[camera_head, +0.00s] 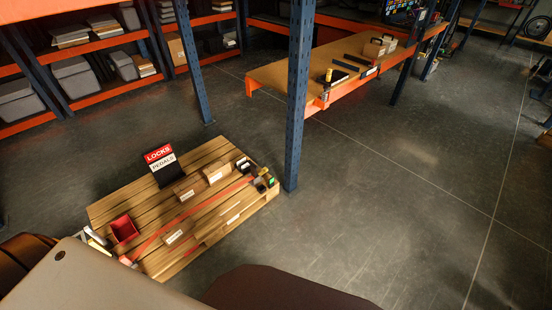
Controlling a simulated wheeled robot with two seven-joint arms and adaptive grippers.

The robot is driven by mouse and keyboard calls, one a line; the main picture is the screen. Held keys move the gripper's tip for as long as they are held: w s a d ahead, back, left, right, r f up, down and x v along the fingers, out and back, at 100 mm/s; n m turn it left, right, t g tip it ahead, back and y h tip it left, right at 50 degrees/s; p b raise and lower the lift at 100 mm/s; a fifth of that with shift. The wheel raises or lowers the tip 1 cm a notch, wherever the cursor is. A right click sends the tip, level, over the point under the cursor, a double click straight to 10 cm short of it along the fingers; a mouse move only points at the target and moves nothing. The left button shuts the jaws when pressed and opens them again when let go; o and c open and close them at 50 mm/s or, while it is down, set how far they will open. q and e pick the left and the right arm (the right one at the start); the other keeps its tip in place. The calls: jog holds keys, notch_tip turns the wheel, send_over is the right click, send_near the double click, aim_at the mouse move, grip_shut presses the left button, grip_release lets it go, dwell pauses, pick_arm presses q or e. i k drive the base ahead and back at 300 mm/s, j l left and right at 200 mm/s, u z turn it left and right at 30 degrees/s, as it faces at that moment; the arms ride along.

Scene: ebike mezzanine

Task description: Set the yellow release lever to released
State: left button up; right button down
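A red strap (190,217) runs diagonally over a wooden pallet (105,208) on the floor. At its right end, by the pallet's right corner, sits a small dark device (262,183) with yellowish and green spots. It may carry the yellow release lever, but it is too small to tell the lever's shape or position. A small upright yellow thing (328,76) also stands on the workbench; I cannot tell what it is.
The pallet bears cardboard boxes (217,173), a red bin (123,229) and a "LOCKS PEDALS" sign (160,157). A blue post (298,100) rises just behind its right corner. The workbench (275,75) and shelves (110,90) stand behind. The floor at right (400,210) is clear.

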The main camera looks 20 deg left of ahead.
aim_at(264, 170)
jog(key=i+z, duration=0.15)
jog(key=i, duration=0.75)
jog(key=i+l+u, duration=0.15)
jog(key=i+u, duration=0.15)
jog(key=i, duration=0.45)
jog(key=i+u, duration=0.25)
jog(key=u, duration=0.2)
jog(key=i+l+u, duration=0.2)
jog(key=u, duration=0.25)
jog(key=i+l+u, duration=0.25)
jog(key=u, duration=0.2)
jog(key=i+l+u, duration=0.25)
jog(key=u, duration=0.2)
jog(key=i+l+u, duration=0.25)
jog(key=l+u, duration=0.25)
